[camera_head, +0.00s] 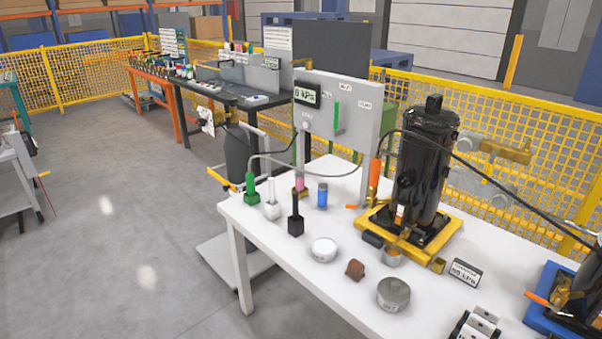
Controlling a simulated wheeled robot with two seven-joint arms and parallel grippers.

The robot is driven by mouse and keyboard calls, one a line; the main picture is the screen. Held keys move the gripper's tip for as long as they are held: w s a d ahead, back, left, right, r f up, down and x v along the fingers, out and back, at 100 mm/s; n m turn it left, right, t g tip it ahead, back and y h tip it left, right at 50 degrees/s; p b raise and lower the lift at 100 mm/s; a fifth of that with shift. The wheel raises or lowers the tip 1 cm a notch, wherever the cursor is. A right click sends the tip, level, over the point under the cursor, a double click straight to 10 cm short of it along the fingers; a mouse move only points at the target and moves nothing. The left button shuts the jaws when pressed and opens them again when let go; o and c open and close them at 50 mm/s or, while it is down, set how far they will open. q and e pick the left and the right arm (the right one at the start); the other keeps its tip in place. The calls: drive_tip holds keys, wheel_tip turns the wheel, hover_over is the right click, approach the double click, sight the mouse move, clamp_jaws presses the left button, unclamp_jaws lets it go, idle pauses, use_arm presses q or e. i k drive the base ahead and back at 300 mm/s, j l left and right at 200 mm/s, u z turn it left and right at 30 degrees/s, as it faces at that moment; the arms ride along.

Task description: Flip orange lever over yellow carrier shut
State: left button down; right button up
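A black cylindrical compressor (424,170) stands upright on a yellow carrier (452,243) on the white table. A small orange lever tip (352,206) sticks out low at the carrier's left side, lying about flat; its pivot is too small to make out. An upright orange handle (375,172) stands just left of the compressor, by the end of a black hose. I cannot tell whether it is joined to the carrier. Neither of my grippers shows in the head view.
The white table (290,268) holds a white round tin (324,249), a grey round tin (393,293), a brown lump (355,269) and several coloured tools. A gauge panel (338,112) stands behind. A blue carrier (540,318) with another orange lever (537,298) is at right.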

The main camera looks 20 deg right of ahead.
sight(366, 204)
drive_tip(key=i+z, duration=0.1)
drive_tip(key=z, duration=0.4)
drive_tip(key=i+j+z, duration=0.5)
drive_tip(key=i+j, duration=0.25)
drive_tip(key=i+j+z, duration=0.1)
drive_tip(key=i+j, duration=0.2)
drive_tip(key=j, duration=0.2)
drive_tip(key=i+j, duration=0.25)
drive_tip(key=j, duration=0.15)
drive_tip(key=i+j+z, duration=0.1)
drive_tip(key=i+j, duration=0.15)
drive_tip(key=j, duration=0.15)
drive_tip(key=k+l, duration=0.1)
drive_tip(key=k, duration=0.25)
drive_tip(key=k+l, duration=0.1)
drive_tip(key=k, duration=0.25)
drive_tip(key=i+j+z, duration=0.1)
drive_tip(key=i, duration=0.55)
drive_tip(key=j+u, duration=0.1)
drive_tip(key=i+j, duration=0.05)
